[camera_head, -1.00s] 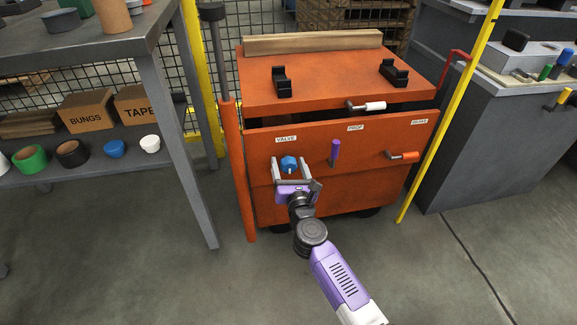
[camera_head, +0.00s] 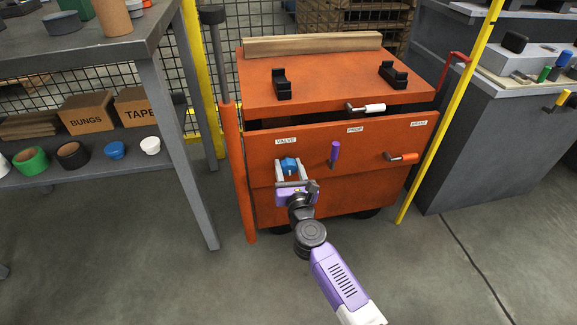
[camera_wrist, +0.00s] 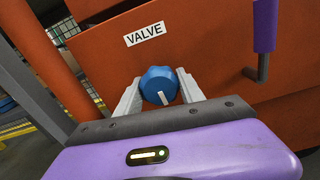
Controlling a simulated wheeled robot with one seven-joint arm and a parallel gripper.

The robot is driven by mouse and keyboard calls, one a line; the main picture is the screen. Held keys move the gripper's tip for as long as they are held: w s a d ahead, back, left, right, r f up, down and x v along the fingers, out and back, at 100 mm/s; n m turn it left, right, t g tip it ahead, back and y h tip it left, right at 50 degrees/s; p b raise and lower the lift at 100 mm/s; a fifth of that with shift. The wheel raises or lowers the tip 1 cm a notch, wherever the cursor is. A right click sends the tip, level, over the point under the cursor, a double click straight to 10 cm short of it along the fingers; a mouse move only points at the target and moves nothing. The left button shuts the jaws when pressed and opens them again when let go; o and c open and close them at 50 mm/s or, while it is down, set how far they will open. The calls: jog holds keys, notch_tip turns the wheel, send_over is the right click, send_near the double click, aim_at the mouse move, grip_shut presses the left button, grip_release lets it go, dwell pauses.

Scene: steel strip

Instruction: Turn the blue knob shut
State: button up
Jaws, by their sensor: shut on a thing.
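The blue knob (camera_head: 289,165) sits on the front of the orange cabinet (camera_head: 330,185), under a white label reading VALVE (camera_head: 286,141). In the wrist view the knob (camera_wrist: 159,85) is lobed, with a white pointer mark that points downward and slightly right. My gripper (camera_head: 291,167) is at the cabinet front, with one pale finger on each side of the knob. The wrist view also shows my gripper (camera_wrist: 160,88) shut on the knob. The far side of the knob is hidden.
A purple lever (camera_head: 335,152) under the PROP label is just right of the knob. An orange-handled crank (camera_head: 403,156) is farther right. An orange post (camera_head: 237,165) stands left of the cabinet. A grey shelf (camera_head: 185,150) is farther left. Open floor lies in front.

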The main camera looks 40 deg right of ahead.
jog(key=n+p, duration=0.2)
jog(key=n, duration=0.3)
jog(key=shift+r, duration=0.1)
jog(key=n+p, duration=0.2)
jog(key=n, duration=0.2)
jog(key=shift+n, duration=0.3)
jog(key=n+p, duration=0.2)
jog(key=n, duration=0.2)
jog(key=shift+n, duration=0.3)
jog(key=n+p, duration=0.2)
jog(key=n, duration=0.2)
jog(key=shift+n, duration=0.3)
jog(key=n+p, duration=0.1)
jog(key=n, duration=0.2)
jog(key=shift+n+p, duration=0.3)
jog(key=shift+p, duration=0.1)
jog(key=n+p, duration=0.2)
jog(key=n, duration=0.2)
jog(key=shift+n, duration=0.3)
jog(key=n+p, duration=0.1)
jog(key=n, duration=0.2)
jog(key=n+p, duration=0.1)
jog(key=n, duration=0.3)
jog(key=shift+n, duration=0.6)
